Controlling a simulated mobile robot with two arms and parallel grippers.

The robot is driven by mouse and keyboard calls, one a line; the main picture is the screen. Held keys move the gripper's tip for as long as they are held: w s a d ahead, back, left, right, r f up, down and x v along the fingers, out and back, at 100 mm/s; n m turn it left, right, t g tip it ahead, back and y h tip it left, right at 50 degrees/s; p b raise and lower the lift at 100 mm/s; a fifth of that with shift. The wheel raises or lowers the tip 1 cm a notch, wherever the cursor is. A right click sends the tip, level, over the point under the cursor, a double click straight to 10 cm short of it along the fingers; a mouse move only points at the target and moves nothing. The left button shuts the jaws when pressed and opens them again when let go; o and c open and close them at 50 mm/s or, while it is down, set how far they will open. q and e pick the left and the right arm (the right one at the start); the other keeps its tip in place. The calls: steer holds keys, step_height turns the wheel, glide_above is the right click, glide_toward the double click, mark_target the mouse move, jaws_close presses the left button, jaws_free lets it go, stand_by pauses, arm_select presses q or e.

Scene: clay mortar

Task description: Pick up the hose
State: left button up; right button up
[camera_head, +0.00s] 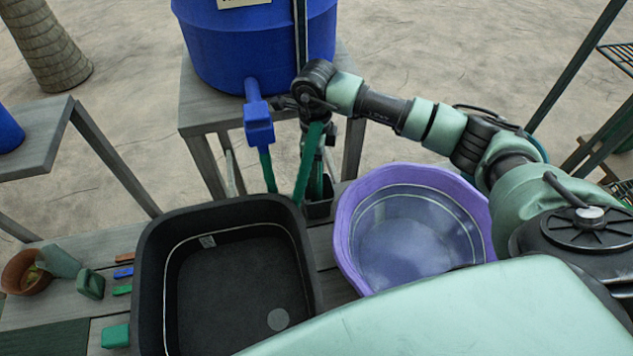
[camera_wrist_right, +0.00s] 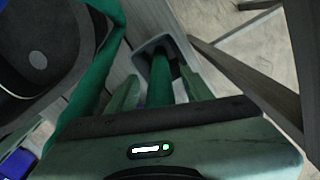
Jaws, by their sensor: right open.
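The green hose (camera_head: 268,170) hangs from the blue spigot (camera_head: 258,118) of the barrel. A second stretch of it rises from a small dark holder (camera_head: 318,208) between the two basins. My right gripper (camera_head: 314,158) points down above the holder. In the right wrist view its open fingers (camera_wrist_right: 155,72) stand on either side of the upright hose end (camera_wrist_right: 160,82), which enters the holder. I cannot tell whether a finger touches the hose. Another loop of hose runs along the left of that view. My left gripper is out of view.
A blue barrel (camera_head: 252,40) stands on a wooden stand (camera_head: 196,105). A black basin (camera_head: 160,262) and a purple basin (camera_head: 345,225) sit either side of the holder. Small tools and a clay pot (camera_head: 22,272) lie at left. The stand's legs are close to my right gripper.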

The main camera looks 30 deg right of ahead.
steer(key=shift+f, duration=0.8)
jaws_close()
steer(key=shift+r, duration=0.1)
step_height(320, 180, up, 30)
steer(key=p, duration=0.4)
